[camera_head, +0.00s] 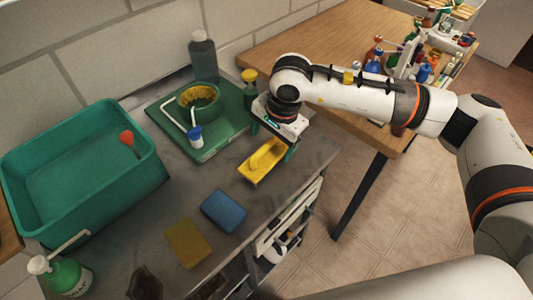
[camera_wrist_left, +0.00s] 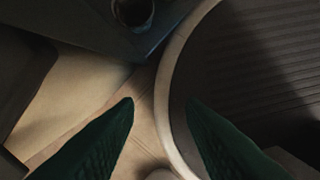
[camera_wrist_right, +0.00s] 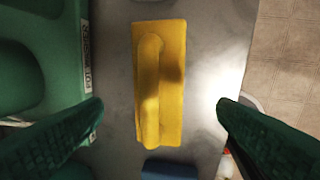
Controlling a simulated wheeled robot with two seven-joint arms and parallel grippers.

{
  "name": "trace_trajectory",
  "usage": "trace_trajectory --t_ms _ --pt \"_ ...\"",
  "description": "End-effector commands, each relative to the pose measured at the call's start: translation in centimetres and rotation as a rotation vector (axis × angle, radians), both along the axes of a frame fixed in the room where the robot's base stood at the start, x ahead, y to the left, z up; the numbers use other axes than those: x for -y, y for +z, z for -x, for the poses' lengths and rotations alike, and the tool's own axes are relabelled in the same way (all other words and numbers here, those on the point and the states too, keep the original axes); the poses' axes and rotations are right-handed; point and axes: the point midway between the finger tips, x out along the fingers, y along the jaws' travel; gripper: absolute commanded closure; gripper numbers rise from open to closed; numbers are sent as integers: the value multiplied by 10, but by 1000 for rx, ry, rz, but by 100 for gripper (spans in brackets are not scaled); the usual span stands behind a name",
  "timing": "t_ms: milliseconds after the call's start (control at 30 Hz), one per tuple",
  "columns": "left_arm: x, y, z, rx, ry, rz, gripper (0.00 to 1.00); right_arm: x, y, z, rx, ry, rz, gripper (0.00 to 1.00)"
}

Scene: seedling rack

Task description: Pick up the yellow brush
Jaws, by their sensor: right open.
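The yellow brush (camera_head: 256,170), a flat block with a raised handle along it, lies on the grey counter (camera_head: 285,192) near its right edge. In the right wrist view the brush (camera_wrist_right: 174,60) lies lengthwise between the finger lines, with its handle facing the camera. My right gripper (camera_head: 272,136) is above the brush, open, with one finger on each side and nothing between them. The fingers show apart from the brush. My left gripper (camera_wrist_left: 160,104) is open and empty over a dark floor area, away from the counter, and is out of the head view.
A blue sponge (camera_head: 224,211) and a yellow sponge (camera_head: 187,243) lie near the brush. A green tray (camera_head: 222,140) with a round pot is left of it. A green basin (camera_head: 160,172) fills the left. A dark bottle (camera_head: 204,60) stands behind. A wooden table (camera_head: 300,42) adjoins at right.

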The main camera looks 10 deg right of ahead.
Motion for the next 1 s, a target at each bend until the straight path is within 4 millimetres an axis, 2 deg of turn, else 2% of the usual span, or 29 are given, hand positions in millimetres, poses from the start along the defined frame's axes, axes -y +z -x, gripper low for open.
trace_trajectory --t_ms 267,500,800,867,1000 --pt "0 12 0 0 1 0 64 -6 -21 -2 -2 2 -2 18" --pt "0 23 0 0 1 0 64 -13 -55 -6 -3 -1 -2 18" --pt "0 23 -1 2 2 0 64 -14 -62 -7 0 0 -3 18" --pt "0 23 -1 2 2 0 64 -14 -62 -7 0 1 -4 26" --pt "0 23 -1 2 2 0 64 -14 -62 -7 0 1 -4 49"
